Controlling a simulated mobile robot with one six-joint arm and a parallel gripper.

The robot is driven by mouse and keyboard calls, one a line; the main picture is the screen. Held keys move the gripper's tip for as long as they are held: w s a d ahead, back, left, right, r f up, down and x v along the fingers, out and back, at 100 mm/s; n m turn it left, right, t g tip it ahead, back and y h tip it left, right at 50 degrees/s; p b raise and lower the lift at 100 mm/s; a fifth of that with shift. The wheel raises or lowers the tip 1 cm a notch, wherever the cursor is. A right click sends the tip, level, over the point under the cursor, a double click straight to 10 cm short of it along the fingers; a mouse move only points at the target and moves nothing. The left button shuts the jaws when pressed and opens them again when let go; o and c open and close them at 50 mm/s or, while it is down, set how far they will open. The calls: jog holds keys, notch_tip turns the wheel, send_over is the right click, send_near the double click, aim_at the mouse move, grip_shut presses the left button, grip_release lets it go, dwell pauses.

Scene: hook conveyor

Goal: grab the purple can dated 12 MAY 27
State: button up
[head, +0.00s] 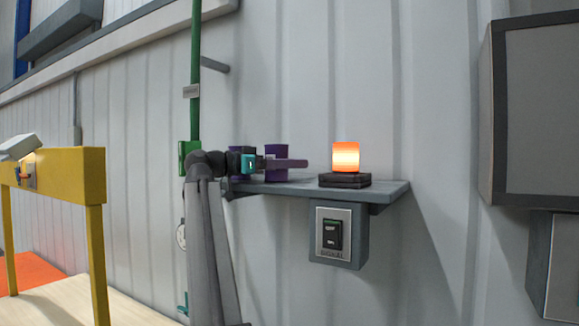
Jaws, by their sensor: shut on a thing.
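Two purple cans stand on a grey wall shelf (385,190). The left can (239,152) is partly hidden behind my wrist. The right can (275,149) has a finger of my gripper (290,163) across its front. My gripper is level, points right and is shut on this right can, whose base appears to be at shelf height. The far finger is hidden. The dates on both cans are too small to read, so I cannot tell which one says 12 MAY 27.
A glowing orange lamp (346,156) on a black base (344,180) stands just right of my fingertips. A switch box (337,236) hangs under the shelf. A green vertical pole (195,75) is at left, with a yellow frame (65,165) farther left.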

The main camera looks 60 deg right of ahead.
jog(key=shift+r, duration=0.1)
jog(key=shift+a+r+b, duration=0.1)
jog(key=shift+b, duration=0.3)
jog(key=shift+r+b, duration=1.55)
jog(key=shift+r, duration=1.55)
jog(key=a, duration=1.9)
jog(key=shift+a, duration=0.4)
